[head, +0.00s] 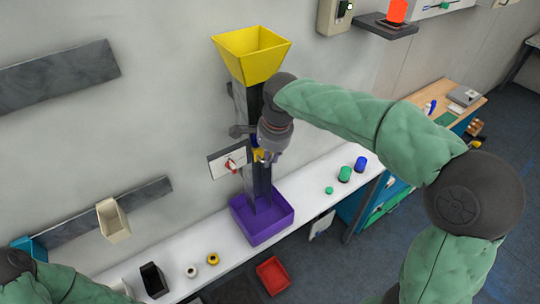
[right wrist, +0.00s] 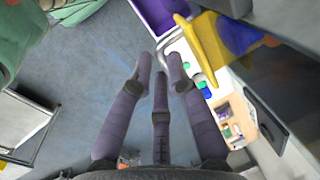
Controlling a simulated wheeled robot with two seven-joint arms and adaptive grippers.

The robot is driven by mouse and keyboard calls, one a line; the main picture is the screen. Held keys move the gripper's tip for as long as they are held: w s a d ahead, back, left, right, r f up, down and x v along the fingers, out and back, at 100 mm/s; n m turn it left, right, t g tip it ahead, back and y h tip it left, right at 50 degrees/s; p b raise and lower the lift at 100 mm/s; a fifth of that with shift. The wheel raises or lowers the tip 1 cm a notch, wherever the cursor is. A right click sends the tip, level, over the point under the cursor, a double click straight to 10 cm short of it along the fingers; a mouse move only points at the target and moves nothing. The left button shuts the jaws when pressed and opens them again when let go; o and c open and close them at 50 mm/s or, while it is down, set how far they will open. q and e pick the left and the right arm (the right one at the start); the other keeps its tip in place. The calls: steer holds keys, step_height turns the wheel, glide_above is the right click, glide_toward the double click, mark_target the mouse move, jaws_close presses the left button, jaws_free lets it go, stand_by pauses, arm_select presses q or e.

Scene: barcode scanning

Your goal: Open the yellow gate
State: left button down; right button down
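The yellow gate (head: 257,154) is on the dark upright chute, between the yellow funnel (head: 252,52) above and the purple bin (head: 263,212) below. My right gripper (head: 267,157) is in front of the chute at the gate's height and partly hides the gate. In the right wrist view, the yellow gate (right wrist: 203,50) with a blue part beside it lies right of the gripper fingers (right wrist: 160,72). The fingers are close together and hold nothing visible; how far they are open is unclear. Of my left arm only green and dark links show, at the lower left.
A white panel with a red switch (head: 232,166) sits just left of the chute. The white shelf (head: 310,198) carries green and blue caps, rings and a black bin (head: 153,279). A red tray (head: 273,276) is in front. A wooden workbench stands at the right.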

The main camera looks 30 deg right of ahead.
steer(key=shift+s, duration=0.1)
steer(key=s+b, duration=0.1)
steer(key=s, duration=0.1)
steer(key=s+b, duration=0.1)
steer(key=s, duration=0.2)
steer(key=shift+s+d, duration=0.2)
steer(key=shift+s, duration=0.1)
steer(key=c, duration=1.5)
jaws_free()
steer(key=r, duration=0.4)
steer(key=s+r, duration=0.1)
steer(key=r, duration=0.3)
steer(key=s+r, duration=0.1)
steer(key=r, duration=0.2)
steer(key=shift+s+d+r, duration=0.15)
steer(key=shift+r, duration=0.25)
